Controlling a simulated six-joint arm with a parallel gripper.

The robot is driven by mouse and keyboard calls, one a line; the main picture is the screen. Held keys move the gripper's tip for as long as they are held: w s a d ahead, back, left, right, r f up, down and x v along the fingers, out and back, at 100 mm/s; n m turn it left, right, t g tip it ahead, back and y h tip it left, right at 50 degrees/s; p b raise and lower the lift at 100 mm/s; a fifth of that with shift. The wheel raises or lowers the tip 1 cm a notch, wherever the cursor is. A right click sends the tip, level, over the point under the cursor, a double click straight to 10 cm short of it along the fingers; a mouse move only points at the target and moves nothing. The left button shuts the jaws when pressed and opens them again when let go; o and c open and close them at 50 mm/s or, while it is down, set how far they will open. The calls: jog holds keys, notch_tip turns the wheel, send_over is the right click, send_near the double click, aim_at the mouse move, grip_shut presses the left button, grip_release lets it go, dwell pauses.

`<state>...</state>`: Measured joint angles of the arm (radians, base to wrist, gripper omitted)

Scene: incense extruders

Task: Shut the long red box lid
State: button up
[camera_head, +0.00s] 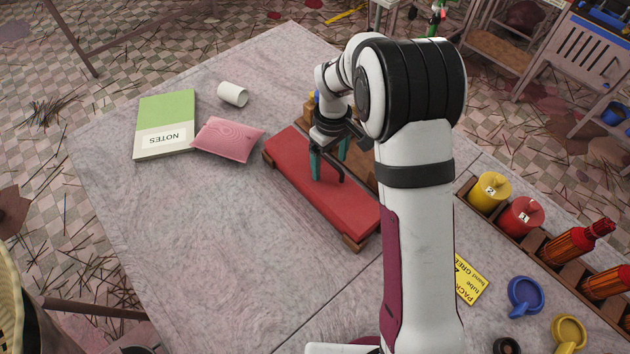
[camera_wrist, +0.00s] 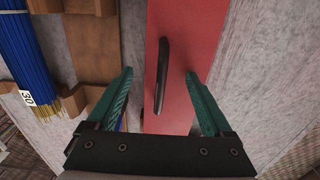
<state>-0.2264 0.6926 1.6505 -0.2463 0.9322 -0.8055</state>
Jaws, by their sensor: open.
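The long red lid (camera_head: 335,195) lies flat, with wooden parts of its box (camera_head: 355,243) showing at its ends. A dark bar handle stands on the lid; it shows clearly in the wrist view (camera_wrist: 162,80). My gripper (camera_head: 329,160) is over the lid, pointing down, with its teal fingers apart. In the wrist view my gripper (camera_wrist: 159,74) has one finger on each side of the handle, with visible gaps. The red lid (camera_wrist: 195,40) fills the upper middle there. I cannot tell whether the fingertips touch the lid. My arm hides part of the box's right side.
A wooden rack (camera_wrist: 90,65) with blue sticks (camera_wrist: 38,55) is beside the lid. A pink pouch (camera_head: 228,139), green notebook (camera_head: 166,120) and white cup (camera_head: 233,94) lie left of the box. Yellow and red pots (camera_head: 489,192) stand right. The table's lower left (camera_head: 190,260) is clear.

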jog(key=shift+r, duration=3.5)
jog(key=s+d+r+m+y, duration=0.1)
jog(key=s+d+r+m, duration=0.25)
jog(key=s, duration=0.45)
jog(key=s+d+r+m, duration=0.2)
jog(key=s+r+m, duration=0.3)
jog(key=s, duration=0.3)
jog(key=s+f+m, duration=0.1)
jog(key=s+m, duration=0.5)
jog(key=s, duration=0.7)
jog(key=shift+s+d+y, duration=0.35)
jog(key=shift+d+y, duration=0.05)
jog(key=shift+d, duration=0.05)
